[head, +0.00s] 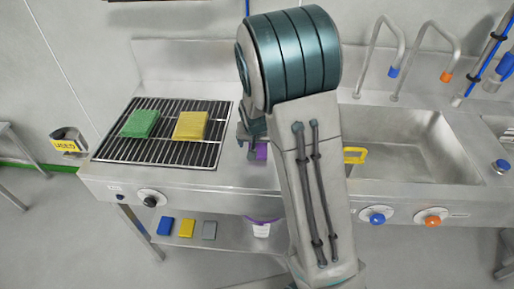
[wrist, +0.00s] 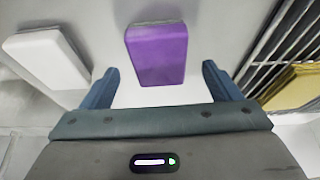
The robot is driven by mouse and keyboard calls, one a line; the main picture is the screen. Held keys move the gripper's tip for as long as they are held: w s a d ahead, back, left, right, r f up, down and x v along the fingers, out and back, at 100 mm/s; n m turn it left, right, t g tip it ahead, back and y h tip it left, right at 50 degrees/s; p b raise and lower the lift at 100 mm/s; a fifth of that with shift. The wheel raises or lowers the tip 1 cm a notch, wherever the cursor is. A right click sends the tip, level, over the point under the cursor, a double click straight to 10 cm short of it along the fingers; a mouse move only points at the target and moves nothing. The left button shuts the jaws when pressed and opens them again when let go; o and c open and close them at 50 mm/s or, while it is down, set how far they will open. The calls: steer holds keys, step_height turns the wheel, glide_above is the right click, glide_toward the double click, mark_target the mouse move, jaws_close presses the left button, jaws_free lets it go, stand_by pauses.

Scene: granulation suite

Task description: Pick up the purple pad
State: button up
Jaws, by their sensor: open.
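The purple pad (wrist: 157,55) lies flat on the pale counter in the wrist view, ahead of my gripper and roughly centred between its fingers. In the head view only a small part of the purple pad (head: 262,151) shows beside my arm, between the black grate and the sink. My gripper (wrist: 162,84) is open and empty, with one blue finger to each side of the pad's near end. In the head view my gripper (head: 250,140) is mostly hidden behind my arm.
A green pad (head: 140,123) and a yellow pad (head: 190,125) lie on the black grate (head: 130,157). A white block (wrist: 48,57) lies left of the purple pad in the wrist view. The sink (head: 400,150) is to the right. Small pads and a bucket (head: 262,228) occupy the lower shelf.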

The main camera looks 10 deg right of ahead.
steer(key=shift+x, duration=1.45)
steer(key=c, duration=1.1)
steer(key=shift+r, duration=0.1)
steer(key=shift+r, duration=0.45)
steer(key=r, duration=0.1)
steer(key=d+r+b, duration=0.1)
steer(key=r, duration=0.1)
steer(key=shift+r, duration=0.2)
steer(key=w+d+r+b, duration=0.1)
steer(key=d+r+b, duration=0.1)
steer(key=d+r, duration=0.4)
steer(key=d, duration=0.4)
steer(key=shift+d+r, duration=0.3)
steer(key=shift+d, duration=0.05)
steer(key=shift+w, duration=0.1)
